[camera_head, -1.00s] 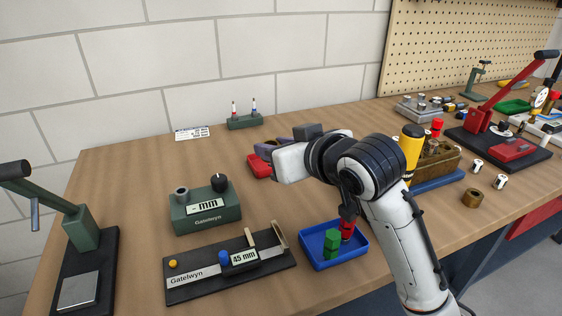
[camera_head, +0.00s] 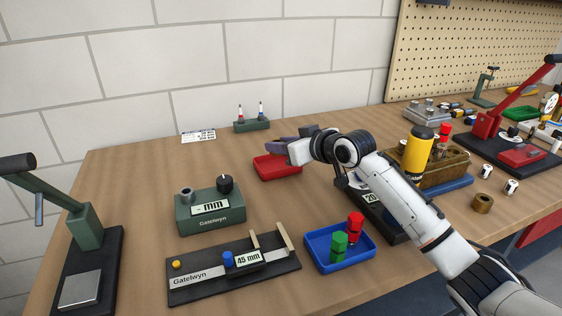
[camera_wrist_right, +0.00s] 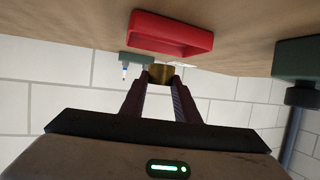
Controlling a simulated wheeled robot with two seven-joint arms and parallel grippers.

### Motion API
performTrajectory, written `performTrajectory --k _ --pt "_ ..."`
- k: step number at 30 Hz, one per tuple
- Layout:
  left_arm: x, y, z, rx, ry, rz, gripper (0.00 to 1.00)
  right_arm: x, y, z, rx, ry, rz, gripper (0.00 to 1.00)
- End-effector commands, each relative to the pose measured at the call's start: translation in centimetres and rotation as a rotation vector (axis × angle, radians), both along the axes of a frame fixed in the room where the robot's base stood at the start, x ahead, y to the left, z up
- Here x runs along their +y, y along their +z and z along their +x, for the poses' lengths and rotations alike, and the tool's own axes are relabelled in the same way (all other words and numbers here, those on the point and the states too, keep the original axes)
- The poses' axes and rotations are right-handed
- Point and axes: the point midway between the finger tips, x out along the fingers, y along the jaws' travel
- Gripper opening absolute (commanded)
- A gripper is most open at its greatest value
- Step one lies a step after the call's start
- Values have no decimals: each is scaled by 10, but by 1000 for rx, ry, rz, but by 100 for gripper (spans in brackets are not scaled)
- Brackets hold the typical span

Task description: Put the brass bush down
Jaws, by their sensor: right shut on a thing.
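My right gripper (camera_head: 276,144) is above the back of the bench, by the red tray (camera_head: 272,168). In the right wrist view its two fingers (camera_wrist_right: 160,88) are shut on the brass bush (camera_wrist_right: 161,72), which sits at their tips. The red tray also shows in the wrist view (camera_wrist_right: 172,38), just beyond the bush and apart from it. In the head view the held bush cannot be made out. My left gripper is not in view.
A green mm gauge (camera_head: 211,211) stands left of the red tray. A blue tray (camera_head: 313,254) with green and red pieces lies in front. A green stand (camera_head: 252,126) is at the wall. Another brass-coloured ring (camera_head: 482,204) lies at the right. Bare bench lies around the red tray.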

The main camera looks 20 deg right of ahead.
Motion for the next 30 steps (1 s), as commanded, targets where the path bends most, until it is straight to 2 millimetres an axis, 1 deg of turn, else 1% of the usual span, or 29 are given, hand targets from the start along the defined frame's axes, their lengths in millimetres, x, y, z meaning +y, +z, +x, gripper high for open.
performTrajectory --k 1,3,7,10,17,21,22,24,25,30 --pt "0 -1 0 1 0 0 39 0 -10 0 5 0 1 1" --pt "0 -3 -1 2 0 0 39 0 -23 -1 6 0 1 1" --pt "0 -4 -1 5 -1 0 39 1 -40 0 2 0 0 1" --pt "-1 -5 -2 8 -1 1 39 0 -45 0 1 0 1 1" --pt "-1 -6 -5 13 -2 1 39 0 -45 0 0 0 1 1" --pt "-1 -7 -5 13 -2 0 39 0 -49 0 0 0 1 1" --pt "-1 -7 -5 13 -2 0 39 0 -50 -1 3 0 0 32" --pt "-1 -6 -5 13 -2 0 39 0 -50 -1 3 0 0 43" --pt "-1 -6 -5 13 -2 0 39 0 -50 -1 3 0 0 47" --pt "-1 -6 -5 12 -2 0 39 0 -49 -1 3 0 0 47"
